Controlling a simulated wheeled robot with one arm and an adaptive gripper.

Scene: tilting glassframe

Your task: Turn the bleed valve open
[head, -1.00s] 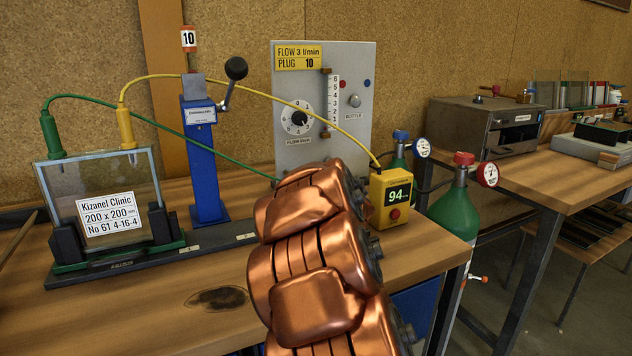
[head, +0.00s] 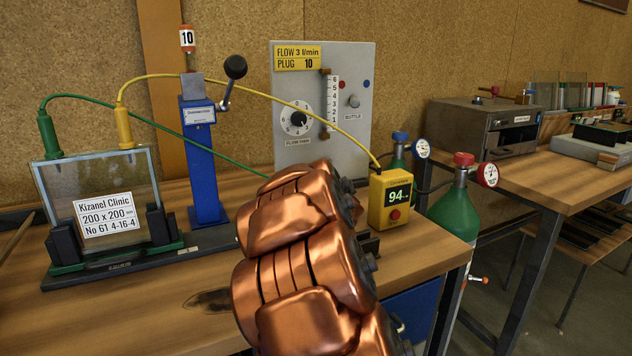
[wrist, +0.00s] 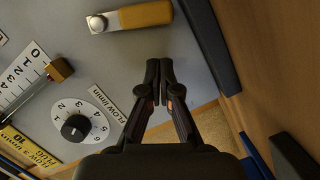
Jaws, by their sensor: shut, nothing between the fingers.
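A brass-coloured lever (wrist: 145,15) with a round silver end lies on the grey panel in the wrist view, near the top edge. It looks like the bleed valve, but I see no label on it. The panel (head: 288,90) stands on the bench in the head view, where my copper-coloured arm covers its lower part and hides the lever. My gripper (wrist: 152,80) is shut and empty. In the wrist view its fingertips are in front of the panel, just below the lever and apart from it in the picture. My fingers are hidden in the head view.
The panel carries a flow dial (head: 298,119), a scale (head: 333,98) and a silver knob (head: 354,101). A yellow meter (head: 390,198) reading 94 stands right of my arm. A blue post (head: 203,160) and a glass frame (head: 135,180) stand to the left, with cables running above the bench.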

